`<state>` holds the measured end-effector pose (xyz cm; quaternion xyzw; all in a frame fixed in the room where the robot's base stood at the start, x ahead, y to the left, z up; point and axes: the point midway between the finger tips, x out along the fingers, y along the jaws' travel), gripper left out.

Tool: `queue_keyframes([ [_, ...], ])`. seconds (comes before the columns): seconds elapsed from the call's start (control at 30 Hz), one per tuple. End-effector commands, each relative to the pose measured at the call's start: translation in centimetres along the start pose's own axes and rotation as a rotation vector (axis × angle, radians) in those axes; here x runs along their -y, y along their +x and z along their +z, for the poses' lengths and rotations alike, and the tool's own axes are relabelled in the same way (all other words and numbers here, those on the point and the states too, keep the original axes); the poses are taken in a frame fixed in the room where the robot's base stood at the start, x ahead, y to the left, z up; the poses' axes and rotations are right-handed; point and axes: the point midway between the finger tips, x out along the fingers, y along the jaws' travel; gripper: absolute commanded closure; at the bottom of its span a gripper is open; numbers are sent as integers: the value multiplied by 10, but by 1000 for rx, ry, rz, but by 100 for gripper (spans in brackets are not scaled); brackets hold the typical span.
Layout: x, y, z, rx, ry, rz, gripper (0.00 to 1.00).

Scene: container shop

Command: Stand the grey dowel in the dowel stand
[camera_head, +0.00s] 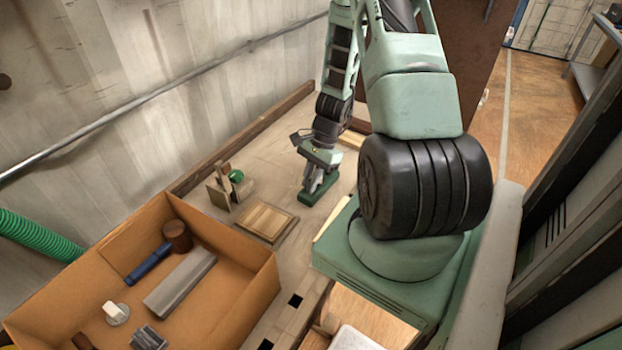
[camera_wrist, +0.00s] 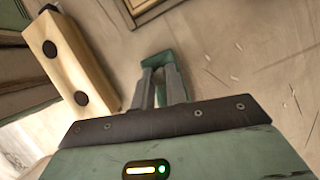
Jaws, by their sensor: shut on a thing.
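A long grey bar (camera_head: 180,282), which may be the grey dowel, lies in the cardboard box at lower left. I cannot tell if it is round. A pale wooden block with two dark round spots (camera_wrist: 92,75), perhaps the dowel stand, lies left of my gripper in the wrist view; its edge shows beside my base in the head view (camera_head: 333,213). My gripper (camera_head: 313,188) points down at the bench. It is shut on a dark green block (camera_head: 308,198), which also shows around the fingertips in the wrist view (camera_wrist: 158,58). The fingers hide part of it.
The open cardboard box (camera_head: 246,292) also holds a blue cylinder (camera_head: 148,264), a brown round piece (camera_head: 177,236) and a white knob (camera_head: 116,313). A wooden panel (camera_head: 265,221) and a wooden fixture with a green part (camera_head: 220,194) stand left of my gripper.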

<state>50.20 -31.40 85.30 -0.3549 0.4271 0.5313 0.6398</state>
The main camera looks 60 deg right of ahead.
Motion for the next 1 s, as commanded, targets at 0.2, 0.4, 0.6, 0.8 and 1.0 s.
queue_keyframes([
  [0.2, 0, 4, -2, 0, 0, 0, 100],
  [0.4, 0, 5, -2, 0, 0, 0, 100],
  [0.6, 0, 4, -2, 0, 0, 0, 83],
  [0.8, 0, 4, -2, 0, 0, 0, 61],
  [1.0, 0, 3, -1, 0, 0, 0, 61],
])
